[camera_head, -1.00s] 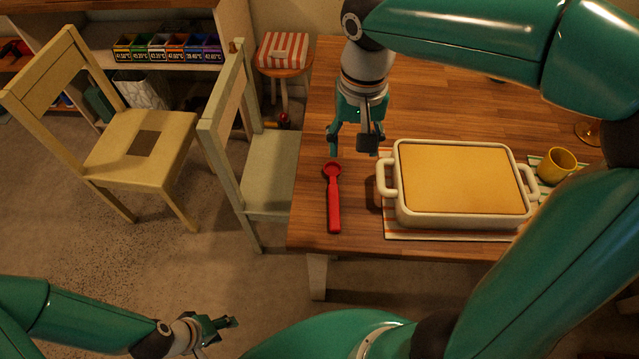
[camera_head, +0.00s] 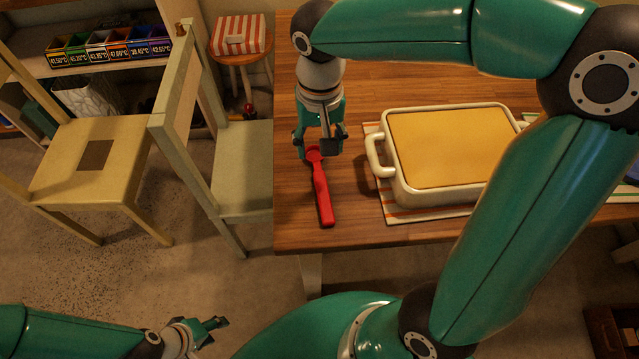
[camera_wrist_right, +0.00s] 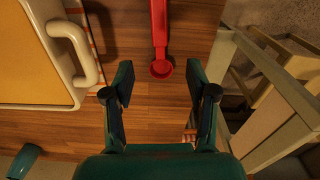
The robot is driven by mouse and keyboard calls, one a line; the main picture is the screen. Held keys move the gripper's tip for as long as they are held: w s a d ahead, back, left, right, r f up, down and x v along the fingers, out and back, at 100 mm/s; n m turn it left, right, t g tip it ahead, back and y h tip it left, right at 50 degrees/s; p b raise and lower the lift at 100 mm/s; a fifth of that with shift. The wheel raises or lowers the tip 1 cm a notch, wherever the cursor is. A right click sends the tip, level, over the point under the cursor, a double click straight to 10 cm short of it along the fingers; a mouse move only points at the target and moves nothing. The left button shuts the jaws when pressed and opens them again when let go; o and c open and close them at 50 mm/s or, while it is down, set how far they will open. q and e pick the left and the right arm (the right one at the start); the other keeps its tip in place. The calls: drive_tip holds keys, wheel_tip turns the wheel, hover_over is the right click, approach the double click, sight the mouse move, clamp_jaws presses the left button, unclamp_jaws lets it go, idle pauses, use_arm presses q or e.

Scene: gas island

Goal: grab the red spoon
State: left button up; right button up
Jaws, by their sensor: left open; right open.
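The red spoon (camera_head: 323,196) lies on the wooden table near its left edge, bowl at the far end, handle towards me. My right gripper (camera_head: 318,147) is open and empty, pointing down just above the bowl end. In the right wrist view the spoon (camera_wrist_right: 160,30) has its bowl between the two open fingertips (camera_wrist_right: 160,76) as seen from above. I cannot tell the exact height of the fingers over the table. My left gripper (camera_head: 214,326) is open and empty, low at the lower left, away from the table.
A white dish (camera_head: 412,203) with a yellow-orange filling stands on a striped mat (camera_head: 408,216), right of the spoon. A pale green chair (camera_head: 247,165) stands beside the table's left edge. A yellow chair (camera_head: 80,188) stands farther left. Bare wood lies between spoon and dish.

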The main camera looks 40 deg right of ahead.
hover_over(321, 182)
drive_tip(key=f, duration=0.6)
drive_tip(key=shift+w+b, duration=0.35)
drive_tip(key=shift+s+f, duration=0.15)
drive_tip(key=shift+f, duration=1.2)
drive_tip(key=shift+s+f, duration=0.15)
drive_tip(key=shift+f, duration=1.15)
clamp_jaws()
